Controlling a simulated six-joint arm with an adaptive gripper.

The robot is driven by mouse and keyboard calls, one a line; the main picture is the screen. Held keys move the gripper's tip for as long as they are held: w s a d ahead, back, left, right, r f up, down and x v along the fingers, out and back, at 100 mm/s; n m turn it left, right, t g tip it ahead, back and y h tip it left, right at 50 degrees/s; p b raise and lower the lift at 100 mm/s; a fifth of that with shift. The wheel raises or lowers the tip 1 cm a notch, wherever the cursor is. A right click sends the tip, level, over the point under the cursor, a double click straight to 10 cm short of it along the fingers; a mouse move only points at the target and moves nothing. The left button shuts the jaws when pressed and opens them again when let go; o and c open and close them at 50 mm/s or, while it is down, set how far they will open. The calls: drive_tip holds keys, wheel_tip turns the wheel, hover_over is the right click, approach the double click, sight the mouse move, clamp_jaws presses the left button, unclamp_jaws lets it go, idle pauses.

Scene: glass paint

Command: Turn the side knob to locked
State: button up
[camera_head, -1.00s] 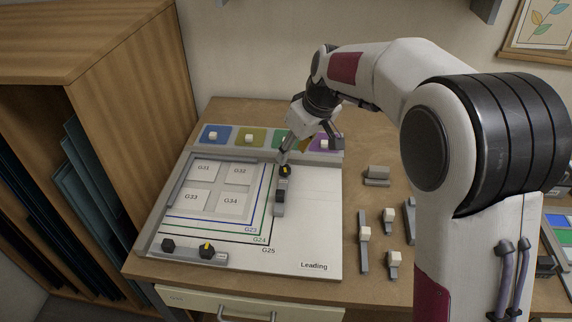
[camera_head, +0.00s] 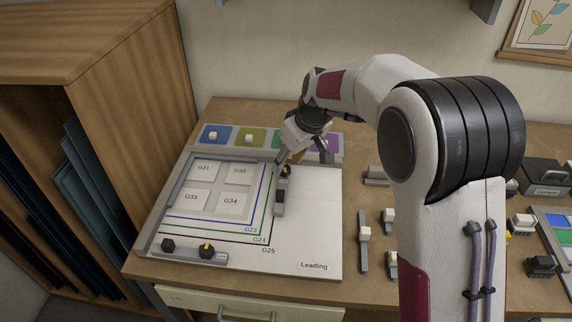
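The side knob (camera_head: 286,170) is a small black knob with a yellow mark, at the upper end of a grey side bar (camera_head: 280,204) on the right of the pane layout. Another black knob with a yellow mark (camera_head: 207,250) sits on the front bar, beside a plain black knob (camera_head: 168,245).
The white Leading board (camera_head: 310,240) carries the bars and labelled panes. Coloured squares with white knobs, such as the blue one (camera_head: 216,134), line its back. Grey blocks and sliders (camera_head: 364,240) stand to the right. A wooden rack (camera_head: 100,60) rises at the left.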

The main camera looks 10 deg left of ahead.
sight(285, 171)
drive_tip(key=shift+x, duration=1.3)
drive_tip(key=c, duration=1.1)
drive_tip(key=shift+m+t+h, duration=0.4)
drive_tip(key=shift+m, duration=1.2)
drive_tip(key=o, duration=1.1)
drive_tip(key=shift+s+r, duration=0.1)
drive_tip(key=shift+r, duration=0.1)
